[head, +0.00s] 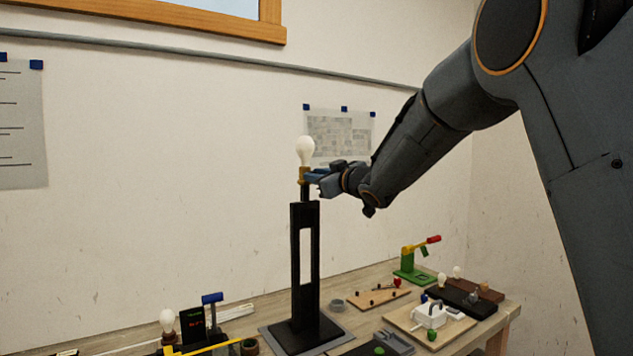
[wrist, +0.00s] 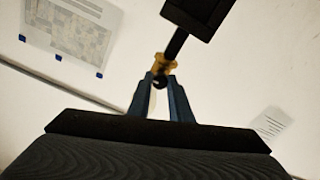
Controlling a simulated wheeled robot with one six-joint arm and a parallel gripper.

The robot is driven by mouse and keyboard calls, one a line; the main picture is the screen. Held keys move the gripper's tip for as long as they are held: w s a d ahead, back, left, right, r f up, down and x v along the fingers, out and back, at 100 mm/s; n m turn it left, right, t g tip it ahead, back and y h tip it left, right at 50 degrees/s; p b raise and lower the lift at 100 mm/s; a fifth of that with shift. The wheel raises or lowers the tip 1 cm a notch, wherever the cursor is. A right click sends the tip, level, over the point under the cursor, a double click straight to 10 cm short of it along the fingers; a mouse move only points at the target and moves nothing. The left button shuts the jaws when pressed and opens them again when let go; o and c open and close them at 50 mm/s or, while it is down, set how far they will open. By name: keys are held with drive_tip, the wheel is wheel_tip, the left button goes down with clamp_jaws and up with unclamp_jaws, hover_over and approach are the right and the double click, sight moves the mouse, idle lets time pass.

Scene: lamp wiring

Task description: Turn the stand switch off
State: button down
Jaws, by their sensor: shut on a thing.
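The lamp stand (head: 294,270) is a tall black frame on a flat base, upright on the workbench. A brass-coloured socket (head: 302,175) tops its thin stem, with a white bulb (head: 305,150) above it. In the wrist view the socket (wrist: 164,63) hangs upside down in the picture, and the bulb is mostly hidden behind my gripper. A small dark switch knob (wrist: 160,82) sticks out of the socket towards me. My gripper (head: 310,176) reaches in from the right at socket height. In the wrist view its blue fingers (wrist: 161,80) close around the knob, one on each side.
The workbench (head: 360,324) holds a green stand with a red-ended lever (head: 412,262), a wooden board with a white plug-like piece (head: 430,316), and a second bulb (head: 167,320) at lower left. The wall stands behind the lamp. The air left of the lamp is clear.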

drive_tip(key=shift+f+n+b, duration=0.15)
drive_tip(key=shift+n+b, duration=6.8)
drive_tip(key=shift+n, duration=1.15)
drive_tip(key=c, duration=1.6)
unclamp_jaws()
drive_tip(key=shift+s, duration=0.1)
